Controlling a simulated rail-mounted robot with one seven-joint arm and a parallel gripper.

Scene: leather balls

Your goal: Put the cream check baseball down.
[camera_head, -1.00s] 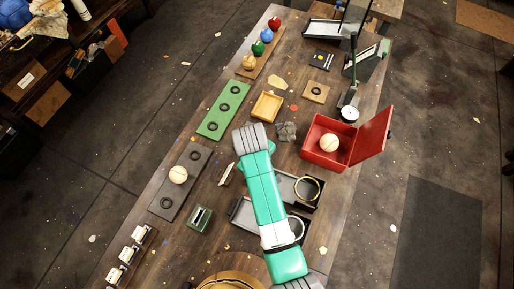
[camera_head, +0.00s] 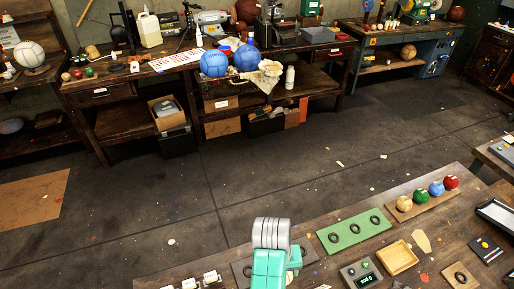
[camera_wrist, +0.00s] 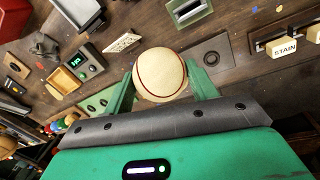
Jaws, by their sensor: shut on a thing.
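The cream check baseball (camera_wrist: 160,70), a cream ball with a dark red seam line, is between the two green fingers of my gripper (camera_wrist: 162,84) in the wrist view. My gripper is shut on it. The ball is over or on a dark grey board (camera_wrist: 228,76) with a black ring (camera_wrist: 211,58) to the right of the ball. I cannot tell whether the ball touches the board. In the head view my arm hides the ball and fingers, and part of the grey board (camera_head: 238,268) shows beside the arm.
A green board (camera_head: 350,235) with several black rings lies close by. A device with a lit display (camera_head: 362,275), a wooden tray (camera_head: 397,258) and a rack of coloured balls (camera_head: 420,204) are to the right. Labelled stamps (camera_wrist: 284,46) stand right of the grey board in the wrist view.

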